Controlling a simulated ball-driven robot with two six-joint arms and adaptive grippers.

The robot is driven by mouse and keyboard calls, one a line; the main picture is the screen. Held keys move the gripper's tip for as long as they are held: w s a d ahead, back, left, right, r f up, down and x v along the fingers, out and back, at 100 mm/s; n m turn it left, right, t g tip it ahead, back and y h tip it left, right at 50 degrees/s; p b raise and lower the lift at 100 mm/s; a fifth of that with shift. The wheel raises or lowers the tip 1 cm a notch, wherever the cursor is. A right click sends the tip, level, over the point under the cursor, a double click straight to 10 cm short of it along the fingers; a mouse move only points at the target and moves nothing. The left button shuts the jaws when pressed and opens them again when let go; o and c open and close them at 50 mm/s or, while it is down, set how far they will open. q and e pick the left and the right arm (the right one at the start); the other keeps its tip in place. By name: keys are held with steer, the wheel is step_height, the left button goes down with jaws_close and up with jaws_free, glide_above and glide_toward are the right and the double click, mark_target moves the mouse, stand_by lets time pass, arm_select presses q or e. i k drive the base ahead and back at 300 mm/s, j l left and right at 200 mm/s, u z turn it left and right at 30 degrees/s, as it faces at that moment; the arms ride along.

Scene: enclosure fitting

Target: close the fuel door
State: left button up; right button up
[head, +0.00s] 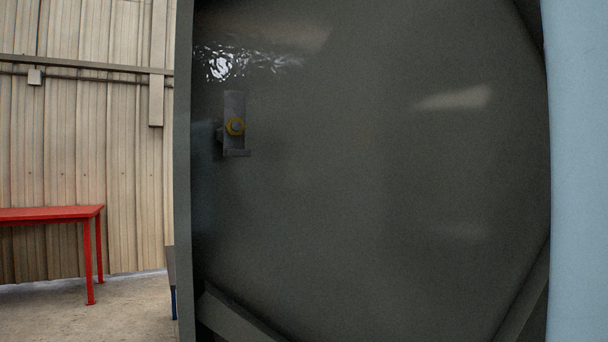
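A large dark grey panel (370,180) fills most of the head view. It has dull light reflections and slanted edges at its right corners. I cannot tell for sure whether it is the fuel door or the inside of the enclosure. Neither of my grippers is in view.
A grey vertical edge (183,190) bounds the panel on the left, and a pale blue upright surface (579,170) on the right. A slanted grey bar (238,318) crosses the lower left. A red table (50,214) stands farther left on open concrete floor, before a corrugated wall.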

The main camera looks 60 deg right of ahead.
mark_target(394, 185)
steer(key=i+j+z, duration=0.25)
steer(key=i, duration=0.15)
steer(key=i+j+z, duration=0.2)
steer(key=i, duration=0.2)
steer(key=i+z, duration=0.15)
steer(key=z, duration=0.35)
steer(key=i+z, duration=0.2)
steer(key=z, duration=0.3)
steer(key=i+j+z, duration=0.1)
steer(key=z, duration=0.4)
steer(key=i+j+z, duration=0.1)
steer(key=j+z, duration=0.15)
steer(key=z, duration=0.25)
steer(key=i+j+z, duration=0.15)
steer(key=z, duration=0.25)
steer(key=i+j+z, duration=0.15)
steer(key=z, duration=0.25)
steer(key=i+j+z, duration=0.1)
steer(key=j+z, duration=0.2)
steer(key=z, duration=0.15)
steer(key=j+z, duration=0.25)
steer(key=z, duration=0.15)
steer(key=j+z, duration=0.25)
steer(key=z, duration=0.15)
steer(key=i+j, duration=0.05)
